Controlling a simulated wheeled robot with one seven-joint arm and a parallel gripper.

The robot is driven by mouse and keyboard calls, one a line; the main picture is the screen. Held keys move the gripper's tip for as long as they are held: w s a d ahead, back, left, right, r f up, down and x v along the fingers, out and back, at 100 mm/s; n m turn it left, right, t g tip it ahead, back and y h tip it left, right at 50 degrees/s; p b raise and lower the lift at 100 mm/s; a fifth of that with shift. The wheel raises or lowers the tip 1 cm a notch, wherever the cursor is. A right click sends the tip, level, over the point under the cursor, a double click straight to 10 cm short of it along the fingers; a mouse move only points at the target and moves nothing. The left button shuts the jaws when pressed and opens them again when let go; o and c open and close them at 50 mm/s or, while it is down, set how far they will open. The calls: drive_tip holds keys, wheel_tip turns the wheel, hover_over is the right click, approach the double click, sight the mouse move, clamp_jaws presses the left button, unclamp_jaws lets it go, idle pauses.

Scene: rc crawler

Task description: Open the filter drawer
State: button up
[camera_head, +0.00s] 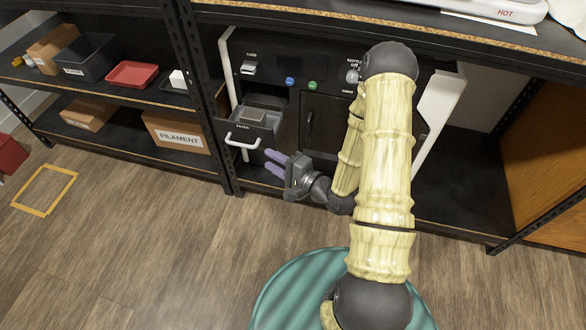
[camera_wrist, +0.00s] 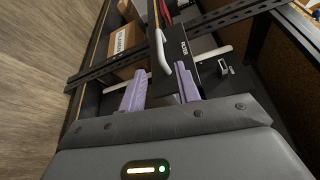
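The filter drawer (camera_head: 265,133) is at the lower left of the black machine, below the card slot. It stands out from the machine, with its top open and a grey block (camera_head: 253,117) inside. Its white bar handle (camera_head: 241,143) is on the front; the handle also shows in the wrist view (camera_wrist: 158,50). My gripper (camera_head: 268,160) is open, its two purple fingers apart with nothing between them. It is just right of and below the handle in the head view. In the wrist view the handle's near end appears beyond the gap between the fingertips (camera_wrist: 160,72).
The machine's dark door (camera_head: 325,123) is right of the drawer. A black shelf post (camera_head: 207,95) stands close to the drawer's left. A filament box (camera_head: 176,132) and a red tray (camera_head: 132,74) sit on the left shelves.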

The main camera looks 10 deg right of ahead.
drive_tip(key=p+v, duration=0.4)
drive_tip(key=v, duration=0.2)
drive_tip(key=shift+s, duration=0.15)
drive_tip(key=shift+d, duration=0.1)
idle(0.3)
